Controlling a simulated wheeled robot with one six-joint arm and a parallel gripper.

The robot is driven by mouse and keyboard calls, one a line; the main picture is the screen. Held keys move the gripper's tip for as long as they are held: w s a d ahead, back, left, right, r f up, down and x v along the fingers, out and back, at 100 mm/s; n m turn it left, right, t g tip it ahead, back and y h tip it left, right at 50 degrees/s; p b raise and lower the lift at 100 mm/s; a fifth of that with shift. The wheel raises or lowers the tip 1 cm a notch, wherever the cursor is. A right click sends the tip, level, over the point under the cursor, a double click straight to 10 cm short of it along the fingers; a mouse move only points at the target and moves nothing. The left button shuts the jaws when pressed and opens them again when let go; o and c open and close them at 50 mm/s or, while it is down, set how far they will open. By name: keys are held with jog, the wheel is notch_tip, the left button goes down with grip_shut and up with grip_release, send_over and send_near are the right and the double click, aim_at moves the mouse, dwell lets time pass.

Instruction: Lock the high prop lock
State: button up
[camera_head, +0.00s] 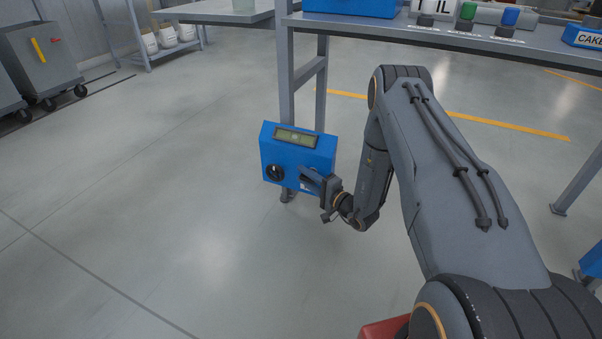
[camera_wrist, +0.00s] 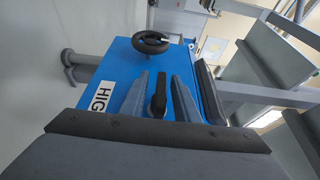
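A blue box (camera_head: 268,150) with a small display (camera_head: 296,138) and a round black dial (camera_head: 274,173) is mounted at a table leg. In the wrist view, the blue box (camera_wrist: 122,72) carries a white label (camera_wrist: 103,97) reading "HIG", the rest hidden, beside a black lever (camera_wrist: 158,92). A black ring-shaped knob (camera_wrist: 152,41) is farther along. My gripper (camera_head: 308,178) is at the box's lower right. In the wrist view, the fingers of my gripper (camera_wrist: 162,88) are apart, one on each side of the lever, with narrow gaps. I cannot tell whether they touch it.
The table (camera_head: 430,36) above the box bears bottles with coloured caps (camera_head: 467,14) and blue bins (camera_head: 352,7). The floor left of the box is clear.

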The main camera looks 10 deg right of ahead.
aim_at(312, 181)
jog(key=p+v, duration=0.2)
jog(key=v, duration=0.3)
jog(key=shift+s+d, duration=0.15)
jog(key=shift+s, duration=0.2)
jog(key=shift+s, duration=0.1)
